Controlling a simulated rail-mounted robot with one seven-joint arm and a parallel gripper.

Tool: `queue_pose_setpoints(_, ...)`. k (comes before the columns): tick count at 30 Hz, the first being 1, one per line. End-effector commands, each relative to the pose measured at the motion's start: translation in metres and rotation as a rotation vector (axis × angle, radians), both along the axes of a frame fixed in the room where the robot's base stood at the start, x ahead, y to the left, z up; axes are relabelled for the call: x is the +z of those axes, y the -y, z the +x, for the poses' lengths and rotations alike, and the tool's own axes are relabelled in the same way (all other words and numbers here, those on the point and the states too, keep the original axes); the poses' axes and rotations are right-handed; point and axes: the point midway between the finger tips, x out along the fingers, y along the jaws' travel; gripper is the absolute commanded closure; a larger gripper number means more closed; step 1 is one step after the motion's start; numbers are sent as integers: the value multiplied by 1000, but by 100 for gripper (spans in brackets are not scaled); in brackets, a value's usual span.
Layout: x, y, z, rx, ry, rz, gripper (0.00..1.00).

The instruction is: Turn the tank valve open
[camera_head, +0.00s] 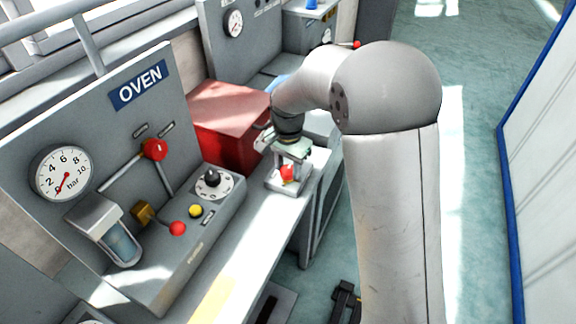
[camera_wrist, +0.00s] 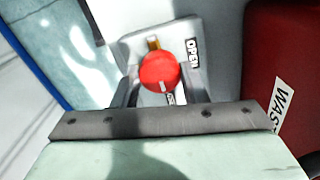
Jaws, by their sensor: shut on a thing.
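The tank valve is a round red knob (camera_wrist: 160,70) on a grey plate (camera_wrist: 130,48), in the middle of the wrist view. A brass piece shows at its upper edge. A white mark on the knob points down towards a partly hidden label; an OPEN label (camera_wrist: 192,53) is on the right. My gripper (camera_wrist: 158,92) is shut on the knob, with dark fingers on either side of it. In the head view, my gripper (camera_head: 289,164) reaches down onto the red knob (camera_head: 288,173) at the bench end.
A red bin (camera_head: 232,128) with a partly visible WAS... label stands close beside the valve. The OVEN panel (camera_head: 100,165) at left carries a gauge (camera_head: 62,173), a red-knobbed lever, a black dial (camera_head: 212,178) and buttons. The floor (camera_head: 480,60) on the right is clear.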

Motion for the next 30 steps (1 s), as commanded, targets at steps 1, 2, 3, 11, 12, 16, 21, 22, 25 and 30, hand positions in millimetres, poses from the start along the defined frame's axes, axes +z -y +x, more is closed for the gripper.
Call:
queue_pose_setpoints(1, 0, 0, 0, 9, 0, 0, 84)
queue_pose_setpoints(2, 0, 0, 0, 17, 0, 0, 84)
queue_pose_setpoints(3, 0, 0, 0, 30, 0, 0, 84)
queue_pose_setpoints(11, 0, 0, 1, 188, 1, 0, 84)
queue_pose_setpoints(12, 0, 0, 0, 222, 1, 1, 84)
queue_pose_setpoints(16, 1, 0, 1, 341, 1, 0, 84)
queue_pose_setpoints(21, 1, 0, 1, 504, 1, 0, 84)
queue_pose_setpoints(22, 1, 0, 1, 532, 1, 0, 84)
queue_pose_setpoints(25, 1, 0, 1, 628, 1, 0, 84)
queue_pose_setpoints(30, 1, 0, 1, 789, 1, 0, 84)
